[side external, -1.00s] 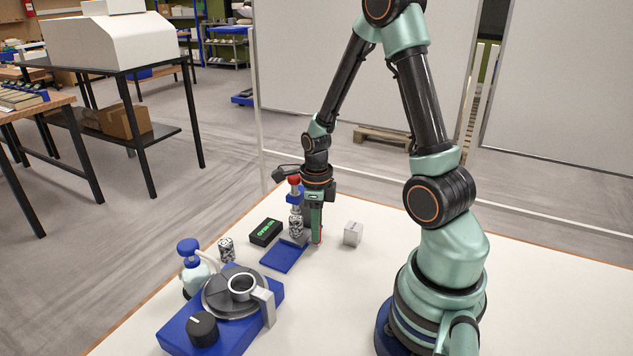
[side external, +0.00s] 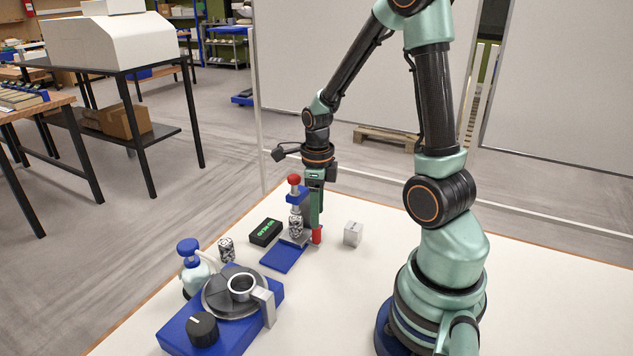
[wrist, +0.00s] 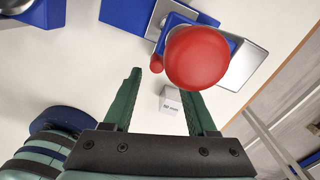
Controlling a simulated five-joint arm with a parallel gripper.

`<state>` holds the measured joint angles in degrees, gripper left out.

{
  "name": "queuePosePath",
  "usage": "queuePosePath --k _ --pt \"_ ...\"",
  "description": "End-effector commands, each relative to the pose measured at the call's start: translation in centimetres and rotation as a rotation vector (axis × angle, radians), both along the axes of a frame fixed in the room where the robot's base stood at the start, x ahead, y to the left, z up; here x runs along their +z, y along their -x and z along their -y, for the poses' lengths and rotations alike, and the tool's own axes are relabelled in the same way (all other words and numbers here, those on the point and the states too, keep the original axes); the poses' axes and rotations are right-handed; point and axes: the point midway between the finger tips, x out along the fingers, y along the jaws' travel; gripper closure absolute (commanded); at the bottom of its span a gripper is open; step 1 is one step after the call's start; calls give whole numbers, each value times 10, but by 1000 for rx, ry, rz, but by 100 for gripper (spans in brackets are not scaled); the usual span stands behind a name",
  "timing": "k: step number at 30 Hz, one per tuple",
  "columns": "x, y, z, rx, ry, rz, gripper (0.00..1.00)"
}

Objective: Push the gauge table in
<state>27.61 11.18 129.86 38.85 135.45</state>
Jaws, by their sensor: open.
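The gauge stand has a red ball knob (side external: 294,180), a blue head and a flat blue plate (side external: 282,257) reaching toward the camera side. A speckled black-and-white cylinder (side external: 295,226) stands under the head. My gripper (side external: 313,222) is above this red piece, close to the stand, pointing down. In the wrist view my gripper (wrist: 161,82) has its green fingers apart with nothing held, and the red knob (wrist: 198,58) hides much of the stand.
A grey cube (side external: 353,233) stands to the right. A black box with green lettering (side external: 265,232) and another speckled cylinder (side external: 227,250) are left. A blue turntable unit (side external: 181,334) and a blue-capped bottle (side external: 196,275) are at front left. The table's front middle is clear.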

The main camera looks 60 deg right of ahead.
Motion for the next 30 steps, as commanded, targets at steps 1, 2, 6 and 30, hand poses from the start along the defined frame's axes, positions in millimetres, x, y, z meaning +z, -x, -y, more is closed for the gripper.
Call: queuePosePath --k 1,2,6,30 --pt "11 -1 1 0 3 7 43" --pt "17 -2 1 0 4 7 43" --pt "43 -1 1 -1 4 7 43" --pt "79 -2 -10 112 1 1 43"
